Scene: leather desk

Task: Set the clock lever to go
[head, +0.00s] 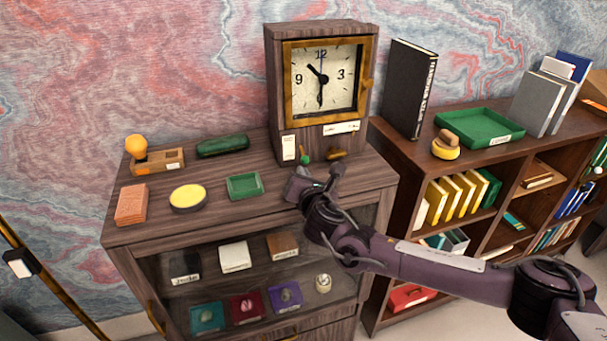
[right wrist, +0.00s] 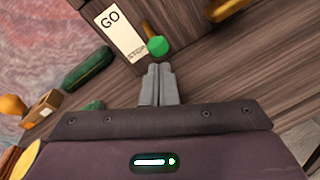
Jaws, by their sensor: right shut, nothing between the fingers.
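The wooden clock (head: 272,90) stands upright at the back of the cabinet top. Its lever has a green knob (head: 305,158), low on the clock's front; the knob also shows in the right wrist view (right wrist: 157,46). Beside it is a white label (right wrist: 118,30) with GO at the upper end and STOP at the lower end. The knob is beside the STOP end. My right gripper (right wrist: 159,72) is shut and empty, its fingertips just below the knob in the wrist view; I cannot tell whether they touch. It also shows in front of the clock in the head view (head: 318,180). My left gripper is not in view.
A brass-coloured piece (head: 337,154) sits right of the knob on the clock's base. A green tray (head: 244,186), a dark green case (head: 222,145) and a yellow round pad (head: 188,197) lie to the left. A black binder (head: 408,90) stands to the right.

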